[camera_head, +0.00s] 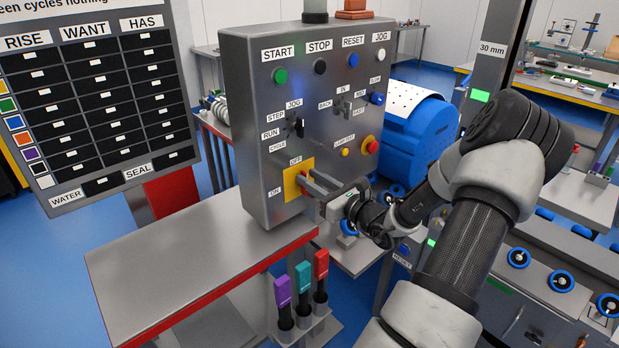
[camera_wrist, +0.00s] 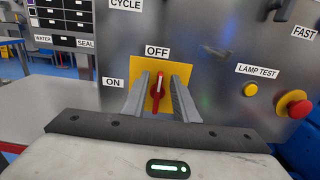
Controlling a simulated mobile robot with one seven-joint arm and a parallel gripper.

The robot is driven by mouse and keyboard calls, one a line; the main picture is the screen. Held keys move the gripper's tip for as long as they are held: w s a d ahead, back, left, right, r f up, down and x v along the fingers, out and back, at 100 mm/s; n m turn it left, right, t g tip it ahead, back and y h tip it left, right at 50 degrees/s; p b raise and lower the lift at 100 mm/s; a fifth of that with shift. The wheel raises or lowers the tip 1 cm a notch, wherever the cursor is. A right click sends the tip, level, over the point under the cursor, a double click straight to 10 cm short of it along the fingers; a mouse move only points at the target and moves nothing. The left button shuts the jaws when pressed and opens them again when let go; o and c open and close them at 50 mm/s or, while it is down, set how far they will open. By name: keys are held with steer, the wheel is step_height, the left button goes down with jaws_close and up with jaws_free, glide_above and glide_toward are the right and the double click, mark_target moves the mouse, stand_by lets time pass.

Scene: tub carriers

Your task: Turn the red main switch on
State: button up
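The red main switch (camera_wrist: 157,90) sits on a yellow plate (camera_wrist: 139,70) low on the grey control box, with its handle upright toward the OFF label (camera_wrist: 157,51). The ON label (camera_wrist: 113,83) is at the left of the plate. My gripper (camera_wrist: 159,83) is in front of the plate, its two fingers apart on either side of the red handle. Gaps show between the fingers and the handle. In the head view my gripper (camera_head: 309,184) reaches the yellow plate (camera_head: 292,183) from the right and hides part of the switch.
The control box (camera_head: 235,130) carries several buttons and selectors. A red emergency button (camera_head: 372,145) and yellow lamp test button (camera_head: 345,152) are right of the switch. A bare metal table (camera_head: 180,270) is below, with purple, teal and red-handled tools (camera_head: 303,280) at its edge.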

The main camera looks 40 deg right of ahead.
steer(key=shift+w, duration=0.55)
jaws_close()
